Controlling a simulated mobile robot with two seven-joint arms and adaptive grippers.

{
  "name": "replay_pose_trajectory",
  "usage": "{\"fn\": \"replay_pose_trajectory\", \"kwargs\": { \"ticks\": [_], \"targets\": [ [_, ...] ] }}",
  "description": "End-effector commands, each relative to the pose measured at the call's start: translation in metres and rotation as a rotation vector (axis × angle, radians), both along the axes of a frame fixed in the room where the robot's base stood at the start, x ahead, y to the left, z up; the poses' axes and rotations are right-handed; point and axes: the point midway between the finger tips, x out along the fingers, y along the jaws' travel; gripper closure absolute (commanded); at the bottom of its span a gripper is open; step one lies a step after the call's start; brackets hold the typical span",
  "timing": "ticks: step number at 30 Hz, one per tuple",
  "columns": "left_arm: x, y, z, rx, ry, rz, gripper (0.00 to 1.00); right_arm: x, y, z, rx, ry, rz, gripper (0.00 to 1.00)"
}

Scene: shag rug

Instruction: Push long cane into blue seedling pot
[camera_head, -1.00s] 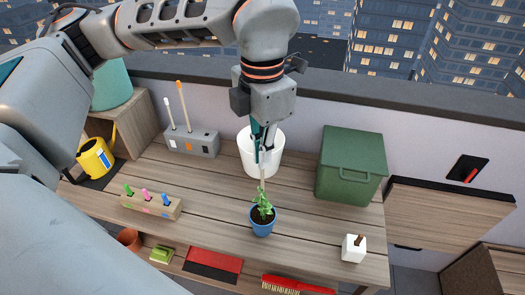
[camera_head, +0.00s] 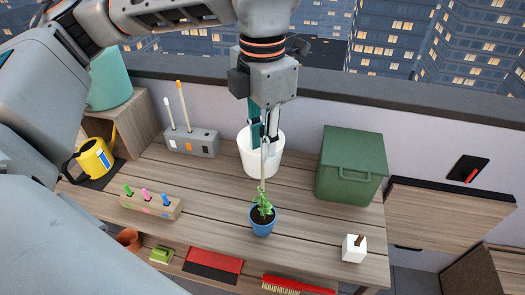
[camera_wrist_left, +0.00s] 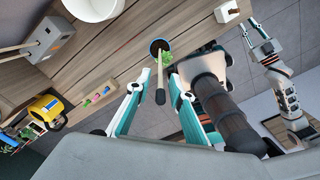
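The blue seedling pot (camera_head: 262,227) stands on the bench with dark soil and a small green seedling (camera_head: 263,205). The long cane (camera_head: 263,172) stands upright, its lower end at the seedling in the pot; leaves hide how deep it goes. My left gripper (camera_head: 264,138) is above the pot at the cane's top. In the left wrist view its fingers (camera_wrist_left: 157,98) are spread on either side of the cane (camera_wrist_left: 160,78), with gaps, and the cane's near end is free between them. My right gripper (camera_wrist_left: 260,36) is small in the left wrist view, off to the right.
A white bucket (camera_head: 269,161) stands close behind the pot. A green bin (camera_head: 349,170) is to the right, a white block (camera_head: 353,248) at front right. A grey holder (camera_head: 191,140) with two upright sticks, a wooden marker block (camera_head: 150,206) and a yellow watering can (camera_head: 94,158) are left.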

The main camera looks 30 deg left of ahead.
Motion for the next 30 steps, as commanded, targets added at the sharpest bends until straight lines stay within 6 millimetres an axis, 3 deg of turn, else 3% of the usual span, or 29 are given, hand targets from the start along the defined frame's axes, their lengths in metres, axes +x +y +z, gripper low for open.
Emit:
{"fn": "replay_pose_trajectory", "kwargs": {
  "ticks": [6, 12, 18, 30],
  "targets": [
    [0.001, 0.0, 0.048, -0.001, -0.005, 0.002, 0.78, 0.0, 0.0, -0.003, 0.0, 0.0, 0.0, 0.79],
    [0.001, 0.0, 0.079, 0.0, -0.004, 0.001, 0.78, 0.0, 0.0, -0.002, -0.001, 0.0, 0.001, 0.79],
    [0.0, 0.0, 0.091, 0.0, -0.001, 0.0, 0.78, 0.0, 0.0, -0.002, 0.0, -0.001, 0.001, 0.79],
    [0.0, 0.0, 0.091, 0.0, 0.0, 0.0, 0.78, 0.0, 0.0, -0.002, 0.0, -0.001, 0.001, 0.79]
  ]
}}
